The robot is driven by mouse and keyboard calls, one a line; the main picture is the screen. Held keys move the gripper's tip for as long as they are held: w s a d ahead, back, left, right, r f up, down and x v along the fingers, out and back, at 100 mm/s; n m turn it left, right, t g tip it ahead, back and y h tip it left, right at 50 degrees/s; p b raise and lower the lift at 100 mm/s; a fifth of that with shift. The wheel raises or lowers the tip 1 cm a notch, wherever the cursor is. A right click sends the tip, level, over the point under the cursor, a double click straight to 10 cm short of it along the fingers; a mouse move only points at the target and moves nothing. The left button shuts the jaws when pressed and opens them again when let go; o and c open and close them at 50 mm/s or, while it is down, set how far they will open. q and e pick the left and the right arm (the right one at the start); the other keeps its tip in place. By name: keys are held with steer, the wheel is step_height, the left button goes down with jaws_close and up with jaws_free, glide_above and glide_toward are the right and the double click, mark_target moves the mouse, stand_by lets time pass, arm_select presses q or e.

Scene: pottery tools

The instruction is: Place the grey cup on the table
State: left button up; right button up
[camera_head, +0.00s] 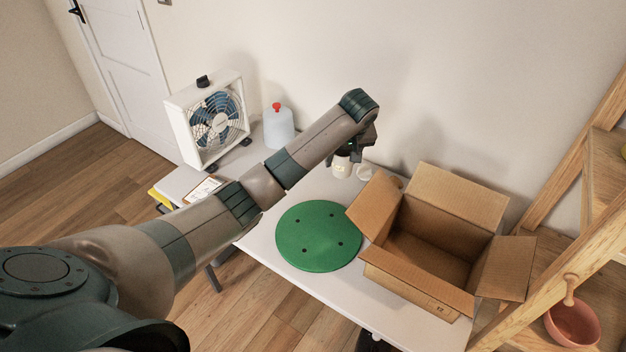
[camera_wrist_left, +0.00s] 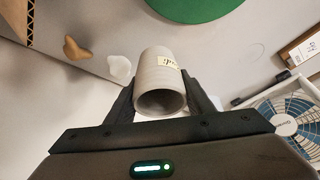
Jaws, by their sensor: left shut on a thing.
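The grey cup (camera_wrist_left: 158,82) is a pale grey cylinder with a small cream label, its mouth toward the camera in the left wrist view. My left gripper (camera_wrist_left: 160,101) is shut on it, with one dark finger on each side. In the head view, the cup (camera_head: 342,167) shows below my left gripper (camera_head: 345,153) over the far part of the white table (camera_head: 268,243). I cannot tell whether its base touches the table. My right gripper is in neither view.
A green disc (camera_head: 318,237) and an open cardboard box (camera_head: 430,240) are on the table. A white lump (camera_wrist_left: 119,69) and a brown lump (camera_wrist_left: 76,48) lie near the cup. A fan (camera_head: 208,122) and a jug (camera_head: 279,127) stand left. A wooden shelf (camera_head: 545,230) is right.

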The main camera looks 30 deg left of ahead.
arm_select(q)
steer(key=a+f+p, duration=0.1)
steer(key=a, duration=0.2)
steer(key=s+a+f, duration=0.1)
steer(key=a+f, duration=0.1)
steer(key=a, duration=0.1)
steer(key=a+f+p, duration=0.1)
steer(key=a+f, duration=0.1)
steer(key=a, duration=0.1)
steer(key=shift+s+a+f+p, duration=0.15)
steer(key=shift+s+f+p, duration=0.1)
steer(key=shift+s+p, duration=0.1)
steer(key=shift+f, duration=0.1)
step_height(320, 180, down, 3)
steer(key=shift+r+p, duration=0.2)
steer(key=shift+p, duration=0.4)
steer(key=shift+f, duration=0.65)
steer(key=shift+f, duration=0.2)
steer(key=o, duration=1.2)
steer(key=shift+r, duration=0.2)
